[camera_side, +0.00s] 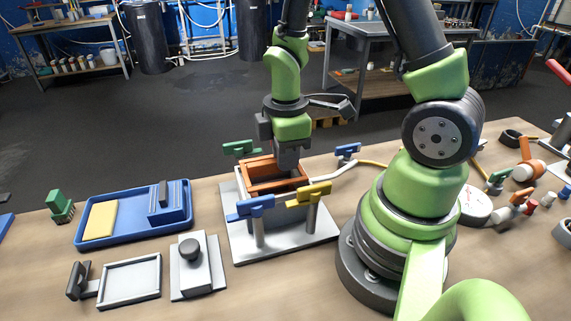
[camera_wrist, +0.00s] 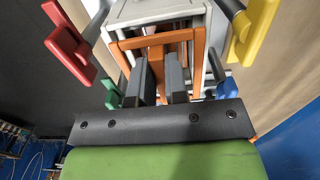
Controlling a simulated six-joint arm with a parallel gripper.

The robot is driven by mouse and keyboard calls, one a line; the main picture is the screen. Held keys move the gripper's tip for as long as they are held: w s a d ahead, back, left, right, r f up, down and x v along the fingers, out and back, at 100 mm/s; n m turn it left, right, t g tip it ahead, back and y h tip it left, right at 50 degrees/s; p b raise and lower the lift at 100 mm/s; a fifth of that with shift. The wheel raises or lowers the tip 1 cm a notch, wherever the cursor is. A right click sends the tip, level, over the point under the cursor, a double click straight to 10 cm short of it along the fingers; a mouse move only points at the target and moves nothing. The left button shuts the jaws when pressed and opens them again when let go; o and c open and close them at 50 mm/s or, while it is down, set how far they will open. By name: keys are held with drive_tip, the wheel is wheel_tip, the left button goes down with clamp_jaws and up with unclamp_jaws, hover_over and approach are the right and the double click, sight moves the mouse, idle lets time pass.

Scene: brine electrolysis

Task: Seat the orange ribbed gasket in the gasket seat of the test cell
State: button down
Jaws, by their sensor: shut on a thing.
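The orange ribbed gasket (camera_side: 262,184) is a rectangular frame at the top of the test cell, between its clamps. It also shows in the wrist view (camera_wrist: 196,62), with a cross-piece near the fingers. My gripper (camera_side: 288,164) points down into the frame and is shut on the gasket; the fingers also show in the wrist view (camera_wrist: 158,84). The test cell (camera_side: 281,243) has a pale grey base plate. The gasket seat is hidden under the gasket and fingers, so I cannot tell whether the gasket is down in it or just above it.
Coloured toggle clamps stand around the cell, including a yellow one (camera_side: 308,194) and a green one (camera_side: 240,148). A blue tray (camera_side: 135,236), a grey frame (camera_side: 130,280) and a block with a black knob (camera_side: 191,250) lie left. A pale hose (camera_side: 335,173) runs right.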

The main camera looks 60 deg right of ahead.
drive_tip(key=shift+f, duration=1.2)
drive_tip(key=shift+f, duration=0.1)
drive_tip(key=c, duration=1.1)
unclamp_jaws()
drive_tip(key=shift+c, duration=0.2)
wheel_tip(320, 180, up, 12)
drive_tip(key=s+a+r+m+t+y, duration=0.2)
drive_tip(key=s+a+r+m+t, duration=0.4)
drive_tip(key=r+m, duration=0.4)
drive_tip(key=s+m+t, duration=0.1)
drive_tip(key=m, duration=0.2)
drive_tip(key=shift+a+r, duration=0.35)
